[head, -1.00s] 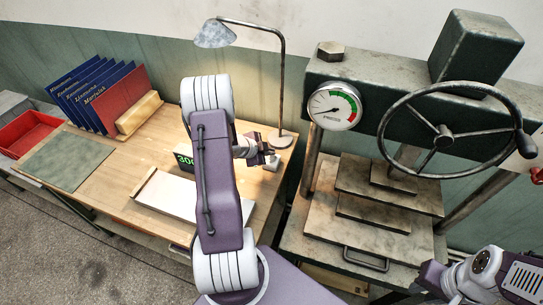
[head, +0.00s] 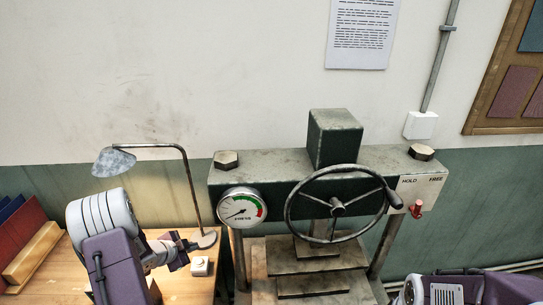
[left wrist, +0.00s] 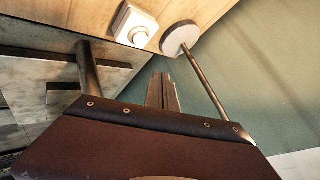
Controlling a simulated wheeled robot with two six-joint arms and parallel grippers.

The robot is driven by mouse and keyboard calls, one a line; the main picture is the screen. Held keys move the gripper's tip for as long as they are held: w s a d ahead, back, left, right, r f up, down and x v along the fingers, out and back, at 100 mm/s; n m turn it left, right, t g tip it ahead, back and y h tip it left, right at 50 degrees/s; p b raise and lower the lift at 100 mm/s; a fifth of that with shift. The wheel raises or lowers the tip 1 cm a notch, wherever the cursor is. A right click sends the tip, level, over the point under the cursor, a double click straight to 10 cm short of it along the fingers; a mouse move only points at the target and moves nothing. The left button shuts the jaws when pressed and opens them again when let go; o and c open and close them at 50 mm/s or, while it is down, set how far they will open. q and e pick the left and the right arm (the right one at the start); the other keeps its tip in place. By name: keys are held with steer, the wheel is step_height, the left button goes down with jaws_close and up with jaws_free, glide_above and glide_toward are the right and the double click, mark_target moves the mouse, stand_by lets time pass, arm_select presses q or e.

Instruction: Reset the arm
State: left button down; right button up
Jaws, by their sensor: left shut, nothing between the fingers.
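My left arm stands at the lower left of the head view, purple and white, over the wooden bench. Its left gripper (head: 188,245) is just left of the lamp base. In the left wrist view its two fingers (left wrist: 162,92) lie together with nothing between them. Of my right arm, only purple and white links show at the lower right of the head view; its gripper is not seen.
A white switch box (head: 200,266) and a desk lamp (head: 190,190) stand close to the left gripper. The press, with its handwheel (head: 337,207) and gauge (head: 242,207), stands to the right. Folders (head: 22,236) stand at the left edge.

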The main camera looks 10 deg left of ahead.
arm_select(q)
steer(key=s+d+r+n+g, duration=0.3)
steer(key=s+d+n+g, duration=0.1)
steer(key=s+d, duration=0.5)
steer(key=s+d+r+n+g, duration=0.3)
steer(key=s+d+n, duration=0.3)
steer(key=d, duration=0.7)
steer(key=s+g, duration=0.1)
steer(key=s, duration=0.1)
steer(key=shift+s+d+r+n+y, duration=0.15)
steer(key=shift+s+r+n+y, duration=0.15)
steer(key=shift+s+y, duration=0.1)
